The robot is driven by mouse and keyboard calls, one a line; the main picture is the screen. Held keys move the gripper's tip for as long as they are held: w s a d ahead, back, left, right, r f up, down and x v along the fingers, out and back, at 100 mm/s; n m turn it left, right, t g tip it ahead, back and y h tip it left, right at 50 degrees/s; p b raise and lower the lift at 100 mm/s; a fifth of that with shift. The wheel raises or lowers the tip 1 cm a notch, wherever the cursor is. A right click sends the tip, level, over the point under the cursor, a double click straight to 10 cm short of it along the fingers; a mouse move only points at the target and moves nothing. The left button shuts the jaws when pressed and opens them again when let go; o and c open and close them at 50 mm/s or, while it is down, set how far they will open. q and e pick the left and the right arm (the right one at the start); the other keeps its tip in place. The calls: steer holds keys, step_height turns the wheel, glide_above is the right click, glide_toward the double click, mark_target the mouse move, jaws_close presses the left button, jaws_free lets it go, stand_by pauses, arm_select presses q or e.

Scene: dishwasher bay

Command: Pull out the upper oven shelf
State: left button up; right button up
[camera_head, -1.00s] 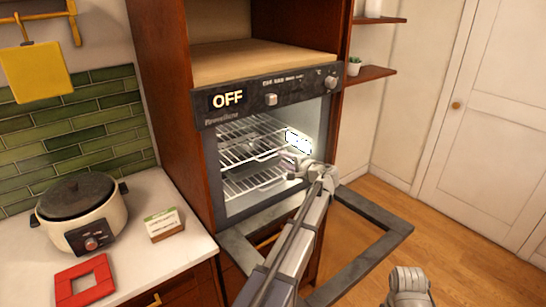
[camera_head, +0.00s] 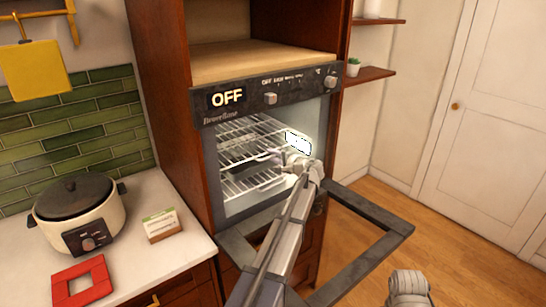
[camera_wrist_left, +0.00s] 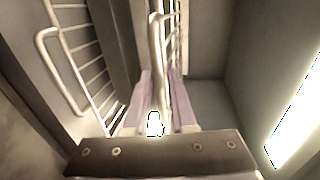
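The oven door (camera_head: 375,245) is folded down in front, below my left arm. The bright oven lamp (camera_head: 298,142) is on the right inner wall. A counter at left holds a slow cooker (camera_head: 82,212), a small box (camera_head: 162,225) and a red frame (camera_head: 84,282).

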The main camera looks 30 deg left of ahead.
arm_select(q)
jaws_close()
steer(key=shift+s+d+f, duration=0.1)
steer(key=shift+s, duration=0.05)
stand_by(0.9)
steer(key=f+v, duration=0.3)
steer(key=v, duration=1.3)
steer(key=d+f+v, duration=0.1)
steer(key=f+v, duration=0.2)
steer(key=v, duration=1.3)
steer(key=shift+s+f, duration=0.25)
steer(key=shift+f, duration=0.15)
steer(key=shift+d, duration=0.1)
steer(key=o, duration=0.5)
jaws_free()
steer(key=shift+w, duration=0.1)
steer(key=shift+r, duration=0.1)
